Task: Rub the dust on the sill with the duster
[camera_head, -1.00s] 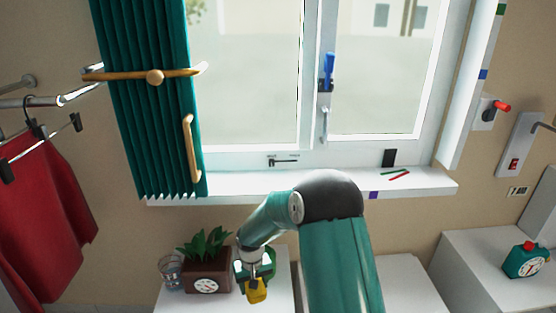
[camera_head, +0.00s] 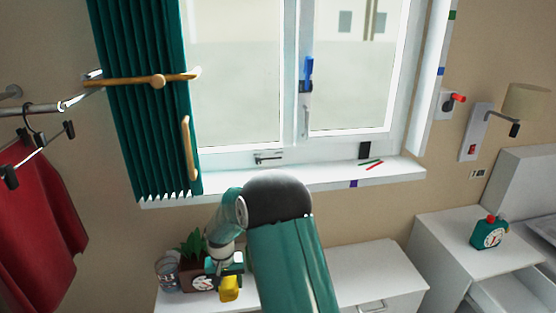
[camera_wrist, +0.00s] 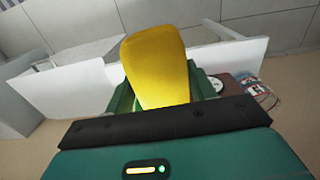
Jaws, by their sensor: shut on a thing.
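The duster (camera_wrist: 157,70) shows as a yellow block in the wrist view, between the green fingers of my gripper (camera_wrist: 165,90). The white window sill (camera_head: 330,177) is above and behind, apart from the duster. I cannot make out dust on the sill.
A potted plant (camera_head: 194,243) and a glass (camera_head: 169,271) stand left of my gripper on the white cabinet (camera_head: 375,265). A green curtain (camera_head: 145,110) hangs over the sill's left end. Red clothing (camera_head: 35,220) hangs at left.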

